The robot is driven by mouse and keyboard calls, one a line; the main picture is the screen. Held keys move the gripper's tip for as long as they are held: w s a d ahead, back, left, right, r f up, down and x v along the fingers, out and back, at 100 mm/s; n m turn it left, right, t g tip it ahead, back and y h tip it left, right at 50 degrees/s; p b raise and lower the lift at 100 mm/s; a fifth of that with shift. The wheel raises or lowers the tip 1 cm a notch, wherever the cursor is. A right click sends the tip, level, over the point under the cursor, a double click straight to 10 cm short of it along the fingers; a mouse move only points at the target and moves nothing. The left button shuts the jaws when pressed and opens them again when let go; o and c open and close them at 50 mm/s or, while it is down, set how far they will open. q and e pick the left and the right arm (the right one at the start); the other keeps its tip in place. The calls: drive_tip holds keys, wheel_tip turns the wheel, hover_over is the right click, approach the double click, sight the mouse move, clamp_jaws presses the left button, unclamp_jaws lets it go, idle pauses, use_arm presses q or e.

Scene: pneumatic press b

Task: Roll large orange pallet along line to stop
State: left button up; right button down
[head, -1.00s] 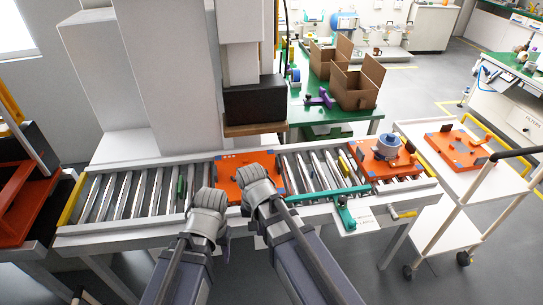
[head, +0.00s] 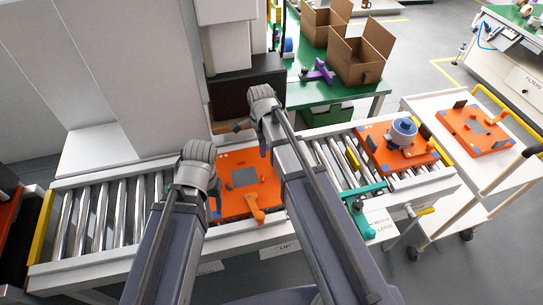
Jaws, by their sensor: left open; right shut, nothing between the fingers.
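The large orange pallet (head: 232,205) lies flat on the roller line, near its middle and in front of the press. It has a grey square plate (head: 245,177) and an orange upright handle (head: 254,207). My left gripper (head: 198,153) is open and empty, above the pallet's left edge. My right gripper (head: 259,96) is shut and empty, beyond the pallet's far edge near the press. My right arm hides the pallet's right edge. Whether either gripper touches the pallet, I cannot tell.
A second orange pallet (head: 372,133) with a blue-grey round part sits at the line's right end. A white cart (head: 425,104) holds another orange pallet (head: 468,117). Bare rollers (head: 102,215) lie left of the large pallet. The dark press head (head: 240,90) is behind it.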

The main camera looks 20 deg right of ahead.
sight(264, 174)
use_arm(q)
wheel_tip(264, 174, down, 11)
drive_tip(key=b, duration=1.1)
use_arm(e)
wheel_tip(264, 174, down, 11)
drive_tip(key=shift+r, duration=0.1)
use_arm(q)
drive_tip(key=shift+r+p, duration=0.5)
drive_tip(key=shift+r, duration=0.05)
use_arm(e)
drive_tip(key=d, duration=0.1)
drive_tip(key=d+r, duration=0.1)
drive_tip(key=d, duration=0.1)
drive_tip(key=shift+d, duration=0.5)
drive_tip(key=d, duration=3)
drive_tip(key=shift+d, duration=0.2)
use_arm(q)
drive_tip(key=shift+a, duration=0.1)
